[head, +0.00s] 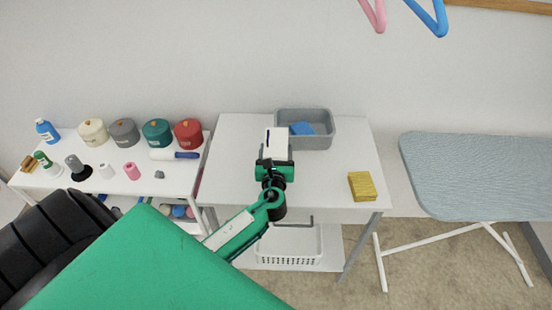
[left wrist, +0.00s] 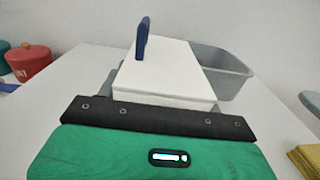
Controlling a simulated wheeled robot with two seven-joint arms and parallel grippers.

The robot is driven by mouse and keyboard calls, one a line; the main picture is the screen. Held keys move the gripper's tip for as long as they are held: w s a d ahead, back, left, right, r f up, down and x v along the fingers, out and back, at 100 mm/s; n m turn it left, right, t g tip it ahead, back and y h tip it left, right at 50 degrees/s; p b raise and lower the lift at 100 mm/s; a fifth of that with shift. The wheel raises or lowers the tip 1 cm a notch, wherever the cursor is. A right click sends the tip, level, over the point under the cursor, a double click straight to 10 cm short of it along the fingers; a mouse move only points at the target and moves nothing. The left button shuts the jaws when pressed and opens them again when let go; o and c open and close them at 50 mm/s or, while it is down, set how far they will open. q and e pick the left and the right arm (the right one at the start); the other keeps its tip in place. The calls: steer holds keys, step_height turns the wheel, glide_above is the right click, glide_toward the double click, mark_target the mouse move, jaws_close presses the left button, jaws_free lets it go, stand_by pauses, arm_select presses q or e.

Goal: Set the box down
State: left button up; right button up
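A white box (head: 276,148) with a dark blue upright piece on its top is at the end of my left arm, over the middle of the white table (head: 232,165). My left gripper (head: 275,160) appears shut on it; the fingertips are mostly hidden. In the left wrist view the white box (left wrist: 165,75) fills the space straight ahead of the gripper, with its blue piece (left wrist: 143,38) standing up. I cannot tell whether its underside touches the table. My right gripper is not in view.
A grey bin (head: 322,140) with a blue item (head: 301,128) inside stands just behind and right of the box. A yellow block (head: 361,187) lies at the table's right. A shelf with several canisters (head: 157,133) is left, an ironing board (head: 480,175) right. The table's left part is clear.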

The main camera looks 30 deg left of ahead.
arm_select(q)
jaws_close()
steer(key=shift+r, duration=0.1)
